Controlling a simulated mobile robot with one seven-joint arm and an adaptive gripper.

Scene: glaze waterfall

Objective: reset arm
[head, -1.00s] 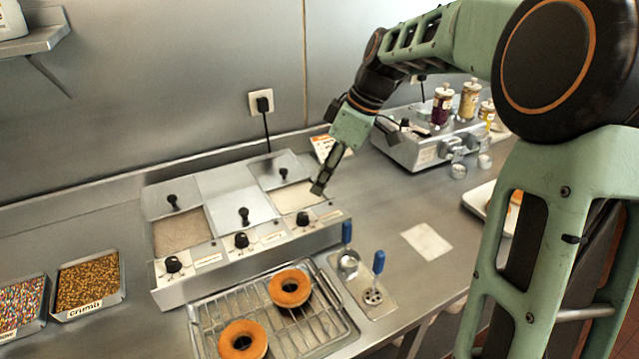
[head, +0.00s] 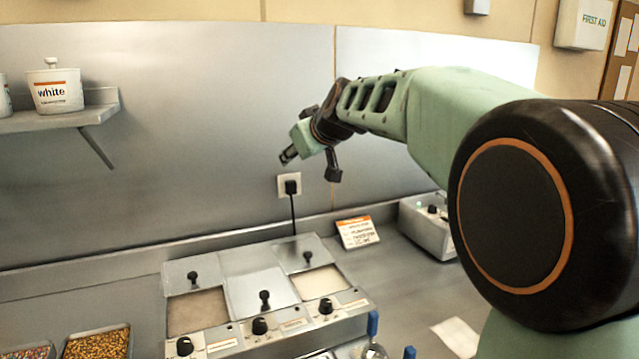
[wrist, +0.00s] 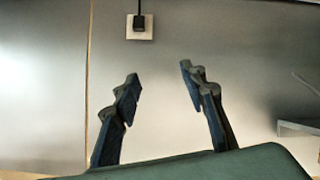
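My gripper (head: 311,166) is raised above the counter in front of the metal back wall in the head view. In the wrist view my gripper (wrist: 160,88) has its two fingers spread apart with nothing between them. It faces the wall, and the wall outlet with a black plug (wrist: 140,25) shows above and between the fingers. My arm reaches from the right side of the head view, bent at the large round joint.
A warmer with several lidded wells and knobs (head: 254,331) stands on the counter below. A wall outlet (head: 289,185), a small sign (head: 358,232) and a machine (head: 427,225) are behind it. A shelf (head: 60,118) holds a white tub (head: 54,88). The air around the gripper is clear.

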